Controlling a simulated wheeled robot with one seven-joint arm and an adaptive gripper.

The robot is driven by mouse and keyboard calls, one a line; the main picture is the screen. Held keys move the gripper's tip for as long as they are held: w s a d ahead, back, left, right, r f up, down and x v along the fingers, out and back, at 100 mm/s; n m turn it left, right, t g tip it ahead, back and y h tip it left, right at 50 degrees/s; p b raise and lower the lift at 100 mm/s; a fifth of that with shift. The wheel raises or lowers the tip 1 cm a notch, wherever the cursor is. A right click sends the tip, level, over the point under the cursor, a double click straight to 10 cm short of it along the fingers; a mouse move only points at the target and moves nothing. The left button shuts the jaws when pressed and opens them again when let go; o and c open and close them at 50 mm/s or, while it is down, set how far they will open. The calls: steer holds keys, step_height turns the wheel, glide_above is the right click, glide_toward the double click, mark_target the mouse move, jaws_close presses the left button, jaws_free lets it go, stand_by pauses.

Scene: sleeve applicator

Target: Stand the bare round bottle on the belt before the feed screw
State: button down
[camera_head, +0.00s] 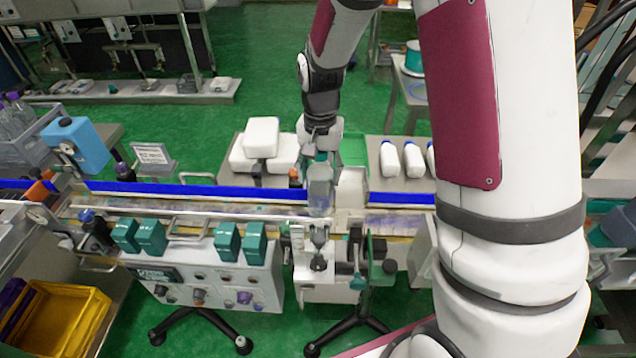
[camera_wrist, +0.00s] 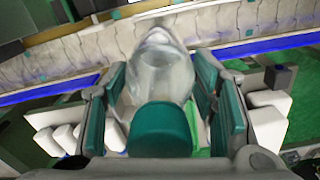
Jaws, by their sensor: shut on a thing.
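In the head view the bottle hangs upright over the belt (camera_head: 395,220), in front of the blue rail. I cannot tell whether its base touches the belt. The feed screw is not clearly visible; my gripper and the machine parts around the bottle may hide it.
Green blocks (camera_head: 228,241) stand on the control box (camera_head: 205,270) in front. A yellow crate (camera_head: 55,320) is at lower left. The belt left of the bottle looks clear.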

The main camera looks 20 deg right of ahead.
steer(key=shift+f, duration=2.1)
steer(key=c, duration=0.6)
jaws_free()
steer(key=shift+c, duration=0.2)
